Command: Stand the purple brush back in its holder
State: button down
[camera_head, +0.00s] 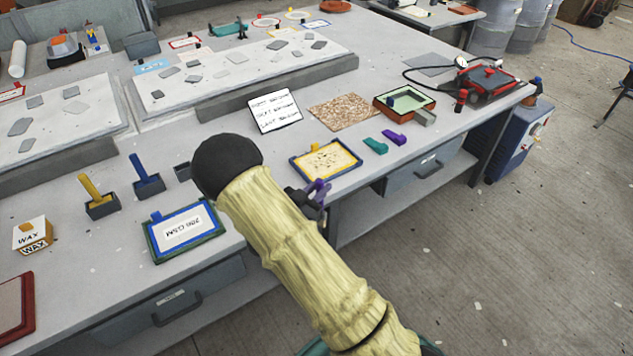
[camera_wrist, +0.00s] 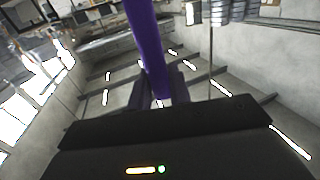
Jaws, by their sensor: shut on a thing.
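My gripper (camera_head: 313,200) is beyond my arm near the table's front edge, shut on the purple brush (camera_head: 319,187). Only a small part of the brush shows in the head view. In the wrist view, the purple brush (camera_wrist: 147,45) rises as a long bar from between the dark fingers (camera_wrist: 161,88). A small dark holder (camera_head: 182,172) stands on the table left of my arm with no brush showing in it. Beside it a blue brush (camera_head: 143,168) and a yellow brush (camera_head: 91,186) stand upright in their own dark holders.
A blue-green framed tray (camera_head: 152,243) lies in front of the holders. A yellow tray (camera_head: 300,158) lies just behind my gripper. A teal block (camera_head: 375,146) and a purple block (camera_head: 394,138) lie to the right. A wax box (camera_head: 33,234) stands far left.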

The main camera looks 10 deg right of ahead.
jog(key=s+d+f+n+t+y, duration=0.1)
jog(key=s+f+n+t+y, duration=0.2)
jog(key=f+n+y, duration=0.2)
jog(key=s+d+f+n+t+y, duration=0.1)
jog(key=s+f+n+t+y, duration=0.2)
jog(key=f+y, duration=0.5)
jog(key=shift+s+d+f+n+y, duration=0.4)
jog(key=shift+f+n, duration=0.5)
jog(key=shift+f, duration=1.4)
